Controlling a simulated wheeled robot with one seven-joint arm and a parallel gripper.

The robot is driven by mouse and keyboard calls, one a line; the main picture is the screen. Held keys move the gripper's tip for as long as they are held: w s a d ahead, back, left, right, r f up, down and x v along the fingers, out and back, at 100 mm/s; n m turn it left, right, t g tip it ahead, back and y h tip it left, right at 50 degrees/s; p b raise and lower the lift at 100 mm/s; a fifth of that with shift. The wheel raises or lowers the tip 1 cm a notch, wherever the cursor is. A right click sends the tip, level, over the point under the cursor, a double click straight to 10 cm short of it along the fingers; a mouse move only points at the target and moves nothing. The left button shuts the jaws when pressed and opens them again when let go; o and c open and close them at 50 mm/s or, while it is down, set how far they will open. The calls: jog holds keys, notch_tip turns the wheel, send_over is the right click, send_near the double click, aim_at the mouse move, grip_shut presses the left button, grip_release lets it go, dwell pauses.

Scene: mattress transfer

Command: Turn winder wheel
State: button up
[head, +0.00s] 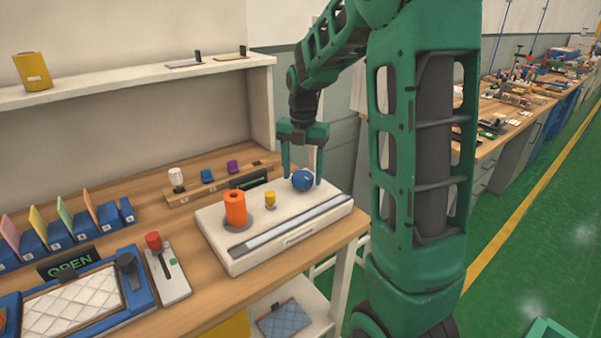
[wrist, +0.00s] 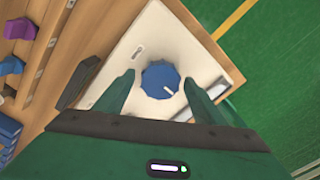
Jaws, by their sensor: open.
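The blue winder wheel (head: 303,180) is a round knob on the right part of a white machine box (head: 220,238) on the workbench. In the wrist view the wheel (wrist: 160,79) has a notched rim and a white mark toward its lower right. My gripper (head: 302,177) points down over the wheel with its fingers spread. In the wrist view my gripper (wrist: 156,85) has one finger on each side of the wheel, with a gap to both. It is open and holds nothing.
An orange cylinder (head: 235,207) and a small yellow knob (head: 270,199) stand on the same box. A red-topped lever unit (head: 168,275) and a quilted pad (head: 75,303) lie to the left. A wooden rack (head: 215,185) runs behind the box.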

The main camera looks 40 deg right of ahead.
jog(key=c, duration=1.1)
jog(key=shift+o, duration=0.2)
